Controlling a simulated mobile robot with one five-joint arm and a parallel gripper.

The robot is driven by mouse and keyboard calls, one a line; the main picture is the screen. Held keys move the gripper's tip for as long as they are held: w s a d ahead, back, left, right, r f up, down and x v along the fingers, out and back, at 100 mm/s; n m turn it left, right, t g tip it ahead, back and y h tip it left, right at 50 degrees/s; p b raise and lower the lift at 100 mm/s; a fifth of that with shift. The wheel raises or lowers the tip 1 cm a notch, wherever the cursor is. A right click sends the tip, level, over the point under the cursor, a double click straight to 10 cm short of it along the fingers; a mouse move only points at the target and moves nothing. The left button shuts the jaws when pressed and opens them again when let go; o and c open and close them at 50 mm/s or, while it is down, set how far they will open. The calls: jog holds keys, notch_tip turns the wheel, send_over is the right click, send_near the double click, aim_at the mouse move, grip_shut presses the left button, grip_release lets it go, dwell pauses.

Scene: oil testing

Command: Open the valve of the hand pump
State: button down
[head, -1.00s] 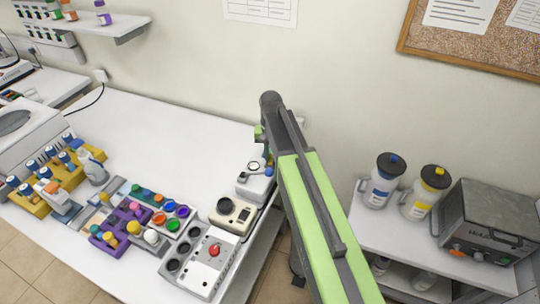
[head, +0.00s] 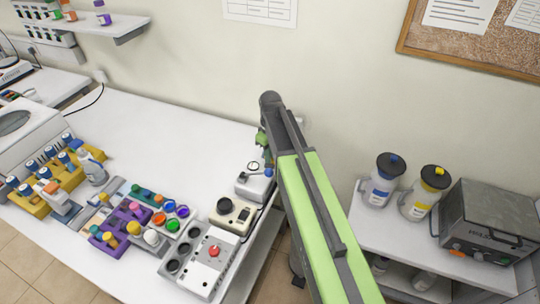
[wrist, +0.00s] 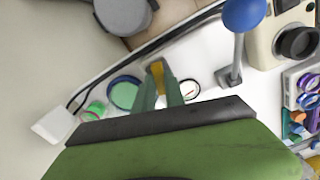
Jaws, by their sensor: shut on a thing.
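The hand pump (head: 255,186) is a small white-grey unit at the right end of the white bench, beside the wall. It has a round gauge, which shows in the wrist view (wrist: 190,91), and a lever with a blue ball (wrist: 244,14). My gripper (wrist: 162,76) is above the pump in the wrist view, left of the lever. Its green fingers are close together around a small yellow-orange part (wrist: 157,70), apparently the valve handle. The fingers hide most of this part. In the head view my arm mostly hides my gripper.
A beige device (head: 234,214) with a black knob stands just in front of the pump. A grey box (head: 200,261) with a red button is nearer. A cable runs along the bench edge by the pump. The bench's back middle is clear.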

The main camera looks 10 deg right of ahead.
jog(key=shift+n, duration=1.6)
jog(key=shift+w, duration=0.1)
jog(key=c, duration=1.4)
grip_release()
notch_tip(320, 180, up, 18)
jog(key=p, duration=1.7)
jog(key=shift+f, duration=0.25)
